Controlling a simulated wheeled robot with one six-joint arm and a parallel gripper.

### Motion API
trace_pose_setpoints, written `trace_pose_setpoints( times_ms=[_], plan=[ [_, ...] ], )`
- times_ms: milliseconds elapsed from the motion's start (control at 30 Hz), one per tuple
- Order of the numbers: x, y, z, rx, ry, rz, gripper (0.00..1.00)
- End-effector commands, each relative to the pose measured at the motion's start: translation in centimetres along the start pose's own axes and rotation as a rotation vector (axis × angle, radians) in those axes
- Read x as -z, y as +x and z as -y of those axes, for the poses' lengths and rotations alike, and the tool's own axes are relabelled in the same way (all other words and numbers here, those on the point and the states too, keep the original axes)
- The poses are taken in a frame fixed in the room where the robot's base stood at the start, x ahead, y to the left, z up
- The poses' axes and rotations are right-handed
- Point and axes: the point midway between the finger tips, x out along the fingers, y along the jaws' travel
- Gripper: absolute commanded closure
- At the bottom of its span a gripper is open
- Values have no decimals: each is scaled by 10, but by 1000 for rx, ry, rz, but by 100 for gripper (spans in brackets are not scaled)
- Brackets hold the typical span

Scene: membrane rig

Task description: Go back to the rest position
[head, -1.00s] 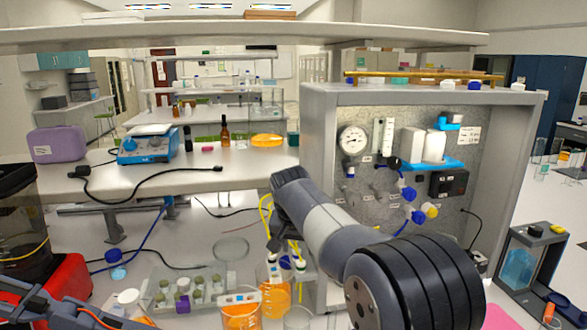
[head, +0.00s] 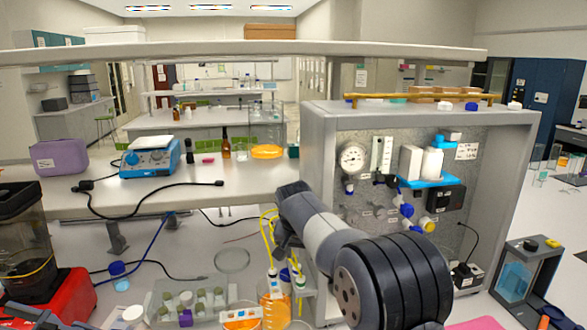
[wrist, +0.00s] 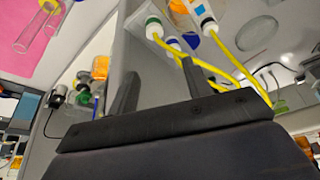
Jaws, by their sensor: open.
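My gripper (head: 281,243) hangs at the end of my arm, left of the grey panel rig (head: 316,150). In the wrist view, its two dark fingers (wrist: 160,78) stand apart with nothing between them. Yellow tubing (wrist: 222,62) runs behind and beside the right finger. White fittings with green and blue parts (wrist: 154,27) show beyond the fingertips. In the head view, the yellow tubing (head: 267,240) drops to a beaker of orange liquid (head: 273,308) below my gripper. The fingertips are hard to make out there.
A rack of vials (head: 165,300) and a round glass dish (head: 232,260) lie left of the beaker. A blue-and-white device (head: 150,160) and a black cable (head: 150,215) are on the bench shelf. My arm hides part of the panel's lower left. A pink mat (wrist: 75,20) shows in the wrist view.

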Motion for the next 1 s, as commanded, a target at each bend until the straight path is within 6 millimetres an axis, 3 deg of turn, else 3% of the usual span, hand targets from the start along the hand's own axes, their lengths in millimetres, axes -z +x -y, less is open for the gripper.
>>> trace_pose_setpoints(
  times_ms=[400, 800, 1000],
  plan=[
    [12, -30, -1, 0, 1, 0, 52],
    [12, -31, -2, -1, 1, 1, 52],
    [11, -26, -14, -8, 16, 6, 52]
  ],
)
